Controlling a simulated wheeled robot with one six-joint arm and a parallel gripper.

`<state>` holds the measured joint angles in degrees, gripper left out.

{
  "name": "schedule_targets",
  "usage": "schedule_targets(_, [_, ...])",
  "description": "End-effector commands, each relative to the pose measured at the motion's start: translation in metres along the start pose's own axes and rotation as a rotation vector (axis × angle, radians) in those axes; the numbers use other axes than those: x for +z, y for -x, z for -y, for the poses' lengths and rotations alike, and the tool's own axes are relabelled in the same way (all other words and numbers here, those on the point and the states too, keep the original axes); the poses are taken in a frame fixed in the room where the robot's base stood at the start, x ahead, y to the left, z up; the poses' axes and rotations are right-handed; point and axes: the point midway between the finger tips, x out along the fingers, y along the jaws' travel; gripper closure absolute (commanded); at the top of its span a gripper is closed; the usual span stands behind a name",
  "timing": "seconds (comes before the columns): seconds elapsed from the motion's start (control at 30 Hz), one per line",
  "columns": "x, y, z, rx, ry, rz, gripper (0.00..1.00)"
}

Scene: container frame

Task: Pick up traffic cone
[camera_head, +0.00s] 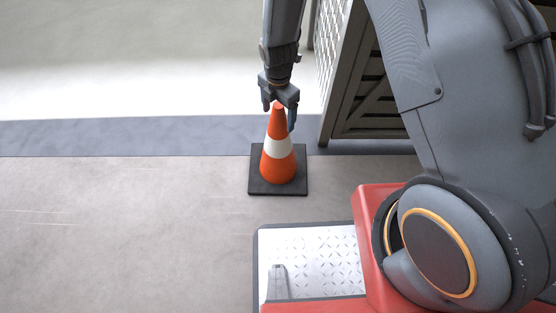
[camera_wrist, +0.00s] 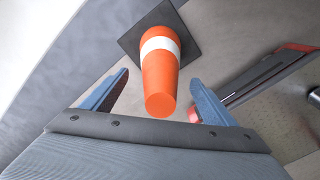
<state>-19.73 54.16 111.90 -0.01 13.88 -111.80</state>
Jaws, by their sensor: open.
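The traffic cone (camera_head: 278,165) is orange with a white band and stands upright on a square black base (camera_head: 262,186) on the floor. My gripper (camera_head: 281,112) is just above and around the cone's tip in the head view. In the wrist view the cone (camera_wrist: 160,75) points its orange tip toward the gripper's palm. The two blue fingers of my gripper (camera_wrist: 158,98) are apart, one on each side of the cone's upper part, with gaps visible.
A slatted crate-like structure (camera_head: 368,95) stands behind and to the right of the cone. A dark strip (camera_head: 120,135) crosses the floor behind it. My own red base and metal plate lie in front. The floor to the left (camera_head: 120,230) is clear.

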Motion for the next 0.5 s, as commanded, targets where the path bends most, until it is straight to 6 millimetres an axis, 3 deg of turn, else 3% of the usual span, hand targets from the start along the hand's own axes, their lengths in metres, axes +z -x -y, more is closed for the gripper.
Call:
schedule_targets(0.3, [-0.001,-0.043,0.001,-0.002,-0.001,-0.001,0.2])
schedule_targets(0.5, [-0.001,-0.045,0.001,0.0,-0.002,0.0,0.2])
